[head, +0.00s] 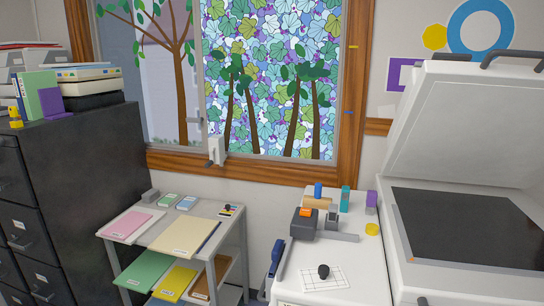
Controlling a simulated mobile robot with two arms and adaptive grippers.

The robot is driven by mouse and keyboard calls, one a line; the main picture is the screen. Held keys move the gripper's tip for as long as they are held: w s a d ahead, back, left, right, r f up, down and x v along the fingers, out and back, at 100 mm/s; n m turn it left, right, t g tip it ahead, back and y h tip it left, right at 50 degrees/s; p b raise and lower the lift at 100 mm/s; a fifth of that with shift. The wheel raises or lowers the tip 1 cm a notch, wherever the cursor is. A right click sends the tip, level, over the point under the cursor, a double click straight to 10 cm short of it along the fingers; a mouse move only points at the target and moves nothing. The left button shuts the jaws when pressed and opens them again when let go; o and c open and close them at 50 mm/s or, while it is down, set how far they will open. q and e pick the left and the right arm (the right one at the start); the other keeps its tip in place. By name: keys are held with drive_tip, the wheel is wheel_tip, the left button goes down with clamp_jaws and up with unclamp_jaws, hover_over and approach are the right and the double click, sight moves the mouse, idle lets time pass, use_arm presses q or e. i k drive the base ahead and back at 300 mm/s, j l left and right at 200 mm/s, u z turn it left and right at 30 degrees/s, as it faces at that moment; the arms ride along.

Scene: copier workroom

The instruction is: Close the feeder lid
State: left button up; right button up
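The feeder lid (463,125) is a large pale grey panel at the right. It stands raised and tilted back over the copier (455,287). Dark handles (508,55) show along its top edge, and the right part of the lid is cut off by the frame. Below it, the copier's dark flat glass (465,228) lies uncovered. Neither of my grippers is in view.
A grey paper shelf (150,233) and a dark filing cabinet (75,170) stand farther left, below and beside the window.

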sight(482, 124)
drive_tip(key=z, duration=1.4)
